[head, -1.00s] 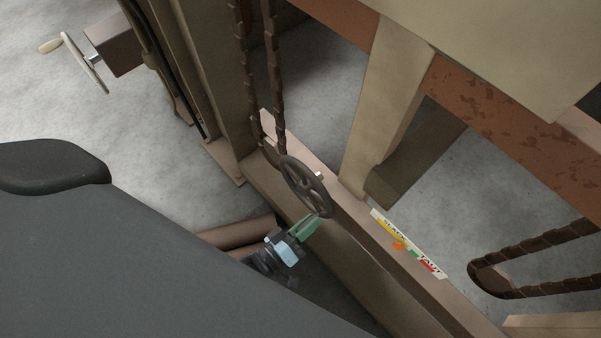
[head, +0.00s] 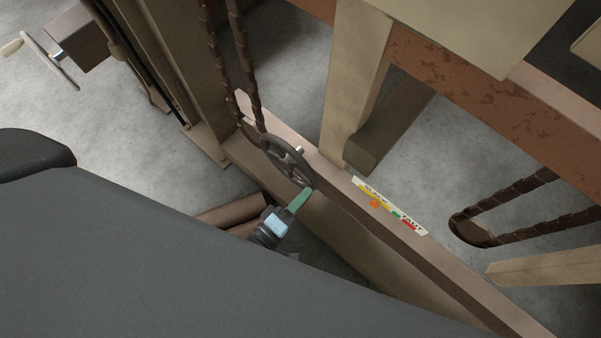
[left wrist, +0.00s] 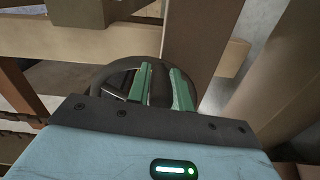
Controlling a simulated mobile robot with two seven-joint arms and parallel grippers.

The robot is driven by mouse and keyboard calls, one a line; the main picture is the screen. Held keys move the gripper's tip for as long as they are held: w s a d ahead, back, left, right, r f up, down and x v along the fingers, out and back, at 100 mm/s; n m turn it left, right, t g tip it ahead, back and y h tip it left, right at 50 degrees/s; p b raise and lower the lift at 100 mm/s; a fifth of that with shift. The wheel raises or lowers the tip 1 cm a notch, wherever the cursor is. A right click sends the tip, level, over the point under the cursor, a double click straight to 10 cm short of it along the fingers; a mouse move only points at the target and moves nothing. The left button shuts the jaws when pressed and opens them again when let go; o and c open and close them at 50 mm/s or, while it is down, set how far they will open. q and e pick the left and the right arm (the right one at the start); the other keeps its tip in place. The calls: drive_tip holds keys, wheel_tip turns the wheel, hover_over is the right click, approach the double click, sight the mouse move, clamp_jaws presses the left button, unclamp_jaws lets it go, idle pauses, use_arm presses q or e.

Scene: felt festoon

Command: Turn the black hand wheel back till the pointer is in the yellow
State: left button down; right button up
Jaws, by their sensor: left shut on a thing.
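The dark hand wheel (head: 287,160) stands on the pinkish-brown beam, with a pale knob on its far side. My left gripper (head: 307,193) is shut on the wheel's lower right rim, its green fingers reaching up from below. In the left wrist view the wheel (left wrist: 100,78) shows behind the two green fingers (left wrist: 161,88); the gripped spot is partly hidden. The scale (head: 390,206) on the beam reads slack at left and taut at right, with yellow, green and red bands. The orange pointer (head: 375,204) is beside the yellow band. My right gripper is not in view.
Dark chains (head: 230,70) rise behind the wheel, and another chain loop (head: 480,238) hangs at the right. A pale post (head: 352,85) stands close to the wheel. Brown rollers (head: 230,215) lie beside my left gripper.

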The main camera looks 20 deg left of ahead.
use_arm(q)
drive_tip(key=shift+w+d+r, duration=0.1)
drive_tip(key=shift+d+r, duration=0.15)
drive_tip(key=shift+r, duration=0.05)
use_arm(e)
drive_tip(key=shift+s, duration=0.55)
use_arm(q)
drive_tip(key=c, duration=1.3)
unclamp_jaws()
drive_tip(key=shift+o, duration=0.2)
drive_tip(key=shift+a+f, duration=0.1)
drive_tip(key=shift+f, duration=0.05)
drive_tip(key=shift+s+a, duration=0.1)
drive_tip(key=shift+s, duration=0.35)
drive_tip(key=p+v, duration=0.1)
drive_tip(key=v, duration=0.6)
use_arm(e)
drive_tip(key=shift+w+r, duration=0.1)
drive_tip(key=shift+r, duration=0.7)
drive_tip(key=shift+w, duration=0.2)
